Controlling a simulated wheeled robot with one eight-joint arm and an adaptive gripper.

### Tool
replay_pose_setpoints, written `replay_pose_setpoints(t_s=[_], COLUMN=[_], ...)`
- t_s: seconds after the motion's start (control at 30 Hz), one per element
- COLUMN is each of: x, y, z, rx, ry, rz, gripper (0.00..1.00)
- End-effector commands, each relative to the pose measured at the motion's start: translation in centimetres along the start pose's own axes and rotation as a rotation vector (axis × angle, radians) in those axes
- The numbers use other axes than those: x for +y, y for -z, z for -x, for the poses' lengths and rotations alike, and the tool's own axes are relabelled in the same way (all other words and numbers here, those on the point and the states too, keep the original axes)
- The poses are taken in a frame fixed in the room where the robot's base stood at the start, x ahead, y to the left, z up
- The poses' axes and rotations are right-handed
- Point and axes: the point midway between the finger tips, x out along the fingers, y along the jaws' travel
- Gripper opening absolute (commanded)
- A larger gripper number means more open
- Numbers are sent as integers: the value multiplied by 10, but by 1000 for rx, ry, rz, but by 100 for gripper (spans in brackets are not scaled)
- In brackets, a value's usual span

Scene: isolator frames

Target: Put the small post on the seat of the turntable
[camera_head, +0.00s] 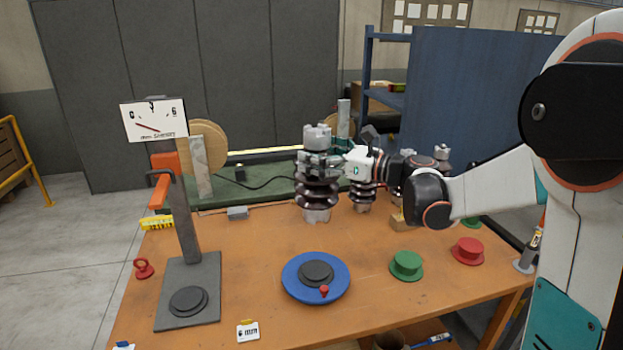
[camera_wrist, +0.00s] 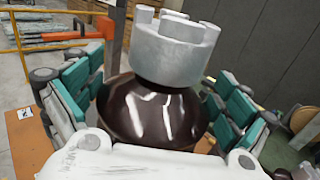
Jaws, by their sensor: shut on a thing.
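A post (camera_head: 317,195) with a dark brown ribbed body and pale grey metal caps is upright in my gripper (camera_head: 322,163). My gripper is shut around its upper part. In the wrist view the grey notched cap (camera_wrist: 175,50) and brown body show between the teal finger pads. The post's lower cap shows behind the turntable; I cannot tell its exact height above the table. The turntable (camera_head: 290,283) is a blue disc at the table's front middle. Its dark grey round seat (camera_head: 316,272) is empty, with a red marker in front.
A gauge stand (camera_head: 183,225) with an orange clamp stands at the left. More brown posts (camera_head: 363,195) stand behind my gripper. A green disc (camera_head: 406,264) and a red disc (camera_head: 467,250) lie right of the turntable. The table (camera_head: 250,250) between post and turntable is clear.

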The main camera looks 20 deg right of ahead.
Motion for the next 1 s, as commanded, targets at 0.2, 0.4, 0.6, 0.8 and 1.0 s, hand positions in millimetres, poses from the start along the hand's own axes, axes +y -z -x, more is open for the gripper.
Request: replay_pose_setpoints(t_s=[0.2, 0.4, 0.6, 0.8, 1.0], x=[0, 0, 0, 0, 0], y=[35, 69, 103, 132, 146], z=[0, 0, 0, 0, 0], rx=[-4, -4, -5, -5, -5], ry=[-1, -1, -1, -1, -1], rz=[-2, -2, -2, -3, -3], gripper=[29, 29, 29, 29, 29])
